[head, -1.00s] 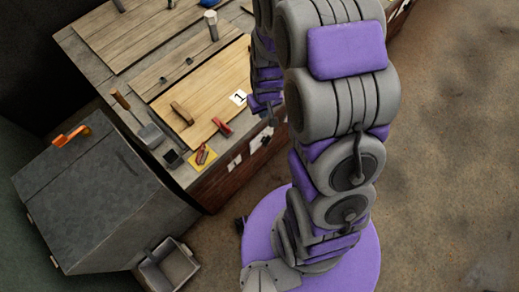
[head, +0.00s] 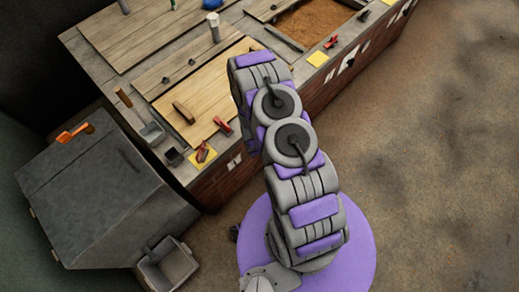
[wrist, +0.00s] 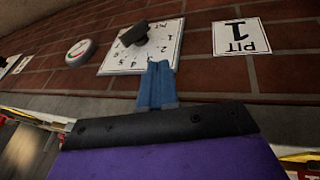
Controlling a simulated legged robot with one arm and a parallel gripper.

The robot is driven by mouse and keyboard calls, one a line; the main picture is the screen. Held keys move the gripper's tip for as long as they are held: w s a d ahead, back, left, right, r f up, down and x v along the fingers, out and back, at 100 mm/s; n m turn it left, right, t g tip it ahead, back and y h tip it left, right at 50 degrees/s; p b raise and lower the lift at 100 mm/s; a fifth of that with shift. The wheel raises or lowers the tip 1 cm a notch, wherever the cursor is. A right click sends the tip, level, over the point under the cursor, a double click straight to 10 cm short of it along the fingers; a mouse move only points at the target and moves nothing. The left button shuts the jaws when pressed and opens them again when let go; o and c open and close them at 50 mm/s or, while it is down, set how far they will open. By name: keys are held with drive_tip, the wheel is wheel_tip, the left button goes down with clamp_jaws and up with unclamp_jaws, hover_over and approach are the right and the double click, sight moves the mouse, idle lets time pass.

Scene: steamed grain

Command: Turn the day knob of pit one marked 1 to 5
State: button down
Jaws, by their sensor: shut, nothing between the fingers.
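In the wrist view, a white square dial plate (wrist: 113,59) with dark numbers sits on a brick wall, seen upside down. A black knob (wrist: 134,33) stands out from the plate. A white label reading PIT 1 (wrist: 241,36), also upside down, is to the right of the plate. My gripper (wrist: 157,66) has its blue fingers together and empty. Its tips overlap the plate's lower right edge in the picture, just below and right of the knob; I cannot tell whether they touch anything. In the head view, my arm hides the gripper and this dial.
A round white gauge with a red mark (wrist: 80,52) is left of the dial. In the head view, wooden lids (head: 206,90) cover the brick bench; an open pit of brown grain (head: 310,22) lies farther along. A grey chest (head: 95,190) stands at left. The floor at right is clear.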

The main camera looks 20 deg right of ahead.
drive_tip(key=s+d+b+x, duration=0.2)
drive_tip(key=b+x, duration=0.1)
drive_tip(key=x, duration=1.1)
drive_tip(key=shift+w+d+f+b, duration=0.2)
drive_tip(key=shift+d+f+b, duration=0.15)
drive_tip(key=shift+f, duration=0.2)
drive_tip(key=shift+w+d+f+p, duration=0.15)
drive_tip(key=shift+f+p, duration=0.3)
drive_tip(key=shift+p, duration=0.05)
